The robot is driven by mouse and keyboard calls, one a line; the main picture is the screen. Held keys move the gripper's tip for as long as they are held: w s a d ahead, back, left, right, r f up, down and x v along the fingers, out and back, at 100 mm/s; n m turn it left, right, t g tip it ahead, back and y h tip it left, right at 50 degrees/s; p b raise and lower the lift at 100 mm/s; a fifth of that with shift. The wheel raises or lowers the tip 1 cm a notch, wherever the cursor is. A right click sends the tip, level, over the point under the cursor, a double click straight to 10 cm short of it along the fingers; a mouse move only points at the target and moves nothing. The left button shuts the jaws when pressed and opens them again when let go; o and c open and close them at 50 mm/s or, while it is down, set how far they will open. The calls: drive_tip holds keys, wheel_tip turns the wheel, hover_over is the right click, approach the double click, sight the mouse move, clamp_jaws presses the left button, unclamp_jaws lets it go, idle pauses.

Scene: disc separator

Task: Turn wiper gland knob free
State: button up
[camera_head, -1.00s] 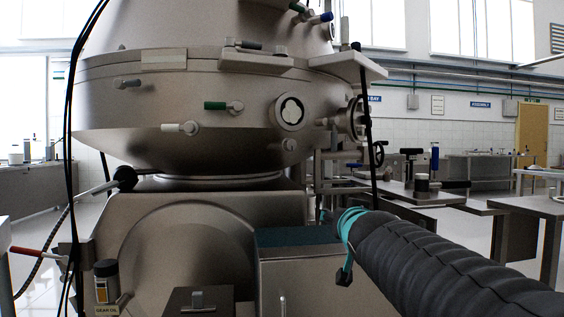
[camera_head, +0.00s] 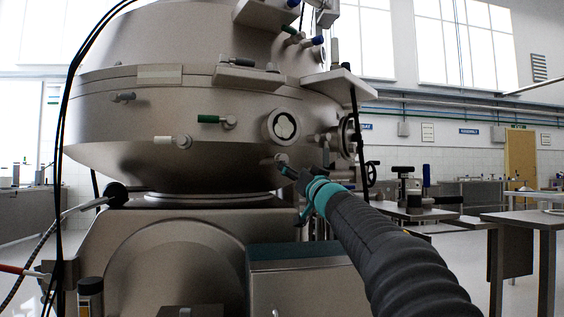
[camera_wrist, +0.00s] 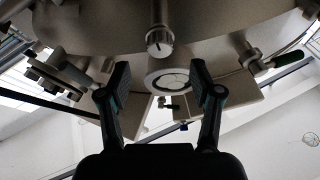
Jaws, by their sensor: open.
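The likely wiper gland knob is a small metal knob (camera_head: 281,159) on a short stem, low on the separator bowl. In the wrist view the knob (camera_wrist: 160,42) has a round face with a dark line and sits above the gap between my fingers, not between the pads. My gripper (camera_head: 306,170) is close to the knob, just to its right and slightly lower in the head view. The gripper (camera_wrist: 160,80) is open and empty, with its fingers spread on both sides. Whether a fingertip touches the knob is not clear.
A round sight glass (camera_head: 282,125) is above the knob. Handles with white (camera_head: 163,140) and green (camera_head: 208,119) grips stick out to the left. A metal box (camera_head: 305,280) stands below. A black cable (camera_head: 358,140) hangs at the right. Benches (camera_head: 520,217) are farther right.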

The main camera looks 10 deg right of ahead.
drive_tip(key=p+x, duration=0.2)
drive_tip(key=x, duration=0.6)
drive_tip(key=shift+w, duration=0.1)
drive_tip(key=c, duration=1.2)
